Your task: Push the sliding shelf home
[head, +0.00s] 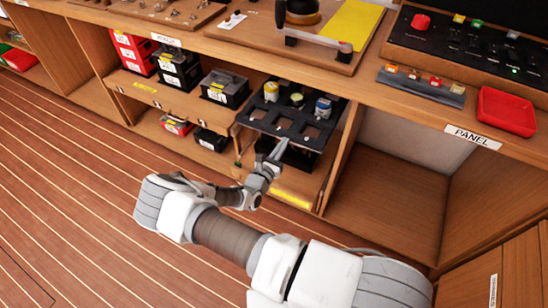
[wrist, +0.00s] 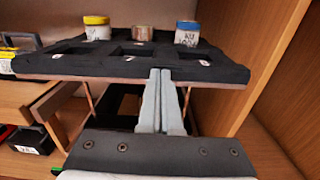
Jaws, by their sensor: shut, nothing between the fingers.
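The sliding shelf (head: 284,113) is a black tray with square cut-outs, sticking out from the cabinet bay under the worktop. In the wrist view its dark front edge (wrist: 100,67) runs across the picture. Several cut-outs are empty. Three jars stand towards its back: a yellow-lidded jar (head: 271,91), a middle jar (head: 297,99) and a blue-lidded jar (head: 323,107). My gripper (head: 281,146) is shut and empty at the shelf's front edge. In the wrist view its fingertips (wrist: 160,72) overlap that edge near its middle; I cannot tell if they touch.
A wooden divider (head: 342,160) stands right of the shelf, with an empty bay (head: 385,200) beyond. Black bins (head: 224,89) and red bins (head: 132,50) fill the bays to the left. The worktop above holds a red tray (head: 507,110). The plank floor is clear.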

